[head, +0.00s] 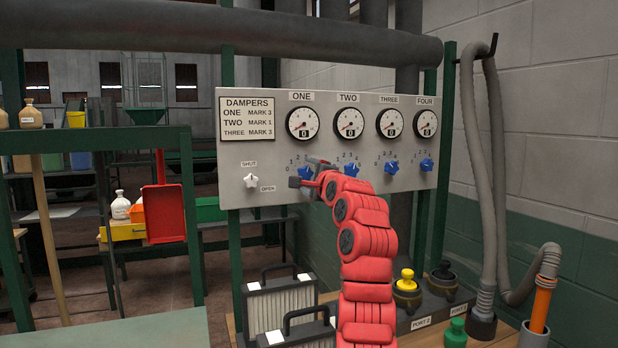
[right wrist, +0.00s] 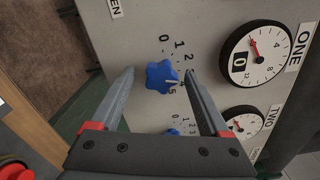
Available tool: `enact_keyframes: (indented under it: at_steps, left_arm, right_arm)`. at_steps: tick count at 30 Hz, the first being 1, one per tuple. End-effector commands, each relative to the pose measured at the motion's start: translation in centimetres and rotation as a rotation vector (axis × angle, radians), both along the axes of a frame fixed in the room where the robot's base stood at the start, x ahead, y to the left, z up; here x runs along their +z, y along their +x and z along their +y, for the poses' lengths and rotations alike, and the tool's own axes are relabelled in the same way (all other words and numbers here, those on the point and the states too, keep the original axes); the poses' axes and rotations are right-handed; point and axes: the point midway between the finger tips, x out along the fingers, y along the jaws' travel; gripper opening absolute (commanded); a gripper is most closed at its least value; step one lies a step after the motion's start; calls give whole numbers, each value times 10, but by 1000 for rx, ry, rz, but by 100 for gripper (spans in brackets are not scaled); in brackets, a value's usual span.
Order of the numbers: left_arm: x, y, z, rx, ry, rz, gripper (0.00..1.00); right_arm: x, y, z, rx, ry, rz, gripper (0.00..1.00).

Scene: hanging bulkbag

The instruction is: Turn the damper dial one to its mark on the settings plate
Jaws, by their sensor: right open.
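The settings plate (head: 247,118) in the head view reads ONE MARK 3, TWO MARK 1, THREE MARK 3. Damper dial one is a blue star-shaped knob, mostly hidden behind my right gripper (head: 307,175) in the head view. In the right wrist view the knob (right wrist: 159,76) shows between the open fingers of my right gripper (right wrist: 160,74), with a white pointer line toward the printed numbers. I cannot tell whether the fingers touch it. Gauge ONE (head: 303,123) above it shows 0 in its window. My left gripper is not in view.
Blue dials two (head: 352,170), three (head: 391,167) and four (head: 427,165) sit to the right on the same panel. A white SHUT/OPEN knob (head: 251,181) is to the left. Filter cartridges (head: 280,298), ports and a grey hose (head: 480,160) stand below and right.

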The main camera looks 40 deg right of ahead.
Motion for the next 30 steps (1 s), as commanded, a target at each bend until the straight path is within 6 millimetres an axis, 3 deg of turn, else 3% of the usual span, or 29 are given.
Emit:
enact_keyframes:
  at_steps: [8, 24, 30]
  left_arm:
    - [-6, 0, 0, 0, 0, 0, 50]
    - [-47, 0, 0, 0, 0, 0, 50]
    - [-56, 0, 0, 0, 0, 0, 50]
  right_arm:
    - [0, -19, 4, 0, -2, -5, 80]
    - [-3, -140, 32, -5, -4, -2, 80]
    - [-1, -165, 39, -2, -3, -2, 80]
